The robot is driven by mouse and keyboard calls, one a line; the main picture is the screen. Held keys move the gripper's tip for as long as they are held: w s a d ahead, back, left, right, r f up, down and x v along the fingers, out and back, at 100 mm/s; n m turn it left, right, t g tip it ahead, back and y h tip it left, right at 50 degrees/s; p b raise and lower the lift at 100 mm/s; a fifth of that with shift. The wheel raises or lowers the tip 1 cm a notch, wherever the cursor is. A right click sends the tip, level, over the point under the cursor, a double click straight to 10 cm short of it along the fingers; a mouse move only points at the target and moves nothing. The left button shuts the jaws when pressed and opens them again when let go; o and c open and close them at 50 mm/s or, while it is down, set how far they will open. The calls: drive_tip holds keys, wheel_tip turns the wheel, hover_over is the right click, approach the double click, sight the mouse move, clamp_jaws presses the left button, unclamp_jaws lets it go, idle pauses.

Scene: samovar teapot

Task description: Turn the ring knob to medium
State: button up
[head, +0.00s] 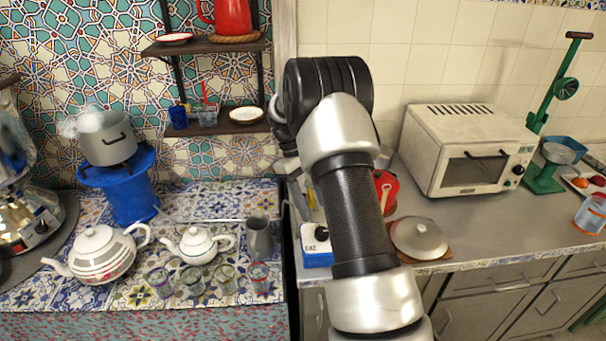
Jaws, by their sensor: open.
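A blue-and-white box (316,246) with lettering on its front stands at the front left of the grey counter. A small dark round knob (321,234) shows on it, and I take this as the ring knob. Its setting is too small to read. My forearm hides the area to the right of the box. My gripper (287,167) is partly visible behind and left of my arm, above and behind the box. It is apart from the knob, its jaws are open, and its fingertips are hard to make out.
A pot lid (419,238) and a red pan (386,190) lie right of my arm. A white toaster oven (468,150) stands behind them. On the tiled left counter are two teapots (100,254), several glasses, a grey jug (259,238) and a pot on a blue stand (130,190).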

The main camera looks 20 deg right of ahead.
drive_tip(key=v, duration=1)
